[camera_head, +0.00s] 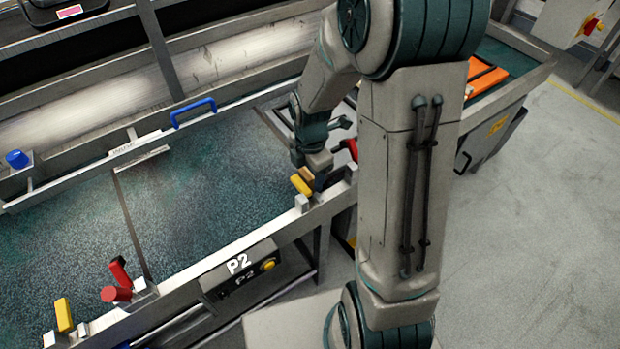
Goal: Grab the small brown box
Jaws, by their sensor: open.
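A small brown block (307,174), which looks like the small brown box, shows just below my gripper, near the front edge of the worktop. Only a little of it is visible. My gripper (316,172) points down right at it, open, with a dark finger beside the block on the right. My own wrist and forearm cover much of this spot, so I cannot tell whether the fingers touch the block or stand on both sides of it.
A yellow handle (301,185) is just left of the block, and a red handle (352,148) is to the right. A metal rail (215,258) runs along the front edge. The blue-green worktop (215,170) to the left is mostly clear. Orange items (484,76) lie behind my arm.

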